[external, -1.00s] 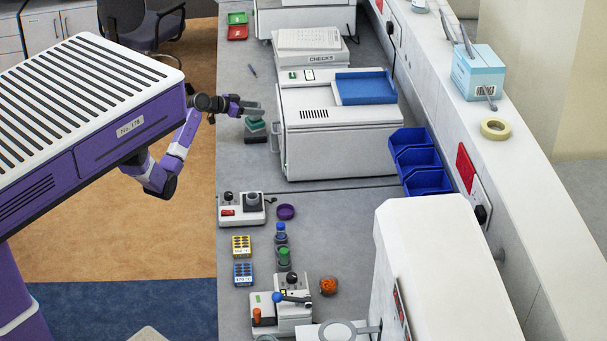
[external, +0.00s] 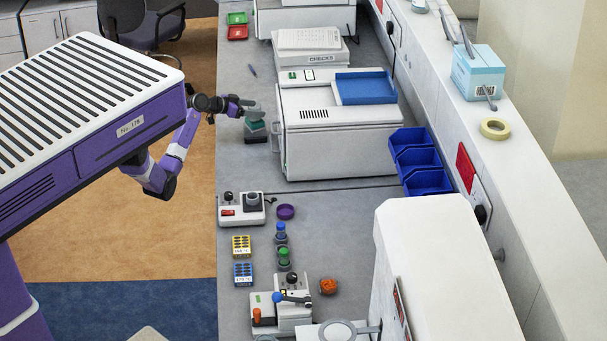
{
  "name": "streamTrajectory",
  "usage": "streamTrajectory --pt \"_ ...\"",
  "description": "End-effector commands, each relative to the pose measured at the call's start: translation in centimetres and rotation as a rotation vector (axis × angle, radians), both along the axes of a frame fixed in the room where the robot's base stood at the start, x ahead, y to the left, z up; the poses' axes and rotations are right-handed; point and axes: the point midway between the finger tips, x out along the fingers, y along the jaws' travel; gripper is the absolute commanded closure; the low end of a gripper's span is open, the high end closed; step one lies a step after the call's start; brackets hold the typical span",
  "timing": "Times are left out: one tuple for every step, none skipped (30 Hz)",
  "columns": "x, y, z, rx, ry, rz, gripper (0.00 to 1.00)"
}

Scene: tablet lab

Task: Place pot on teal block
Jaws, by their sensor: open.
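The teal block (external: 256,127) sits on a dark base on the bench, left of the large white machine. My gripper (external: 253,112) is open just above the block, at the end of my purple arm. Its grey fingers cover the top of the block. A grey shape between or at the fingers may be the pot resting on the block. It is too small to tell it from the fingers, or to tell whether they touch it.
The large white machine (external: 335,140) stands close to the right of my gripper. A white device (external: 228,210) with a dark round part, a purple dish (external: 286,211) and coloured racks (external: 242,245) lie nearer. The bench left of the block is narrow.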

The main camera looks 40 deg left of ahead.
Motion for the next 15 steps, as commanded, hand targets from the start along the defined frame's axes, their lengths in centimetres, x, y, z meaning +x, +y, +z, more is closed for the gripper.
streamTrajectory --pt "-0.7 0.4 0.1 -0.001 -0.001 0.004 0.31" --pt "-1.1 0.6 0.3 -0.001 -0.002 0.004 0.31" --pt "-1.7 0.9 0.5 0.0 -0.001 0.003 0.31" --pt "-2.2 1.1 0.8 0.001 -0.002 0.004 0.31" --pt "-2.8 1.3 1.0 0.001 -0.002 0.004 0.31" --pt "-3.5 1.7 1.4 0.0 -0.003 0.005 0.31" --pt "-4.1 1.9 1.6 -0.001 -0.003 0.004 0.31" --pt "-4.7 2.1 1.8 -0.001 -0.003 0.004 0.31" --pt "-5.4 2.3 2.2 0.0 -0.002 0.004 0.31" --pt "-5.9 2.6 2.4 0.0 -0.002 0.004 0.31" --pt "-6.4 2.8 2.7 0.0 -0.002 0.005 0.31" --pt "-7.0 3.1 2.9 0.001 -0.001 0.005 0.31" --pt "-7.4 3.2 3.1 0.0 -0.002 0.004 0.31" --pt "-7.8 3.3 3.3 0.001 -0.001 0.003 0.31" --pt "-8.3 3.5 3.5 0.0 -0.001 0.003 0.31"
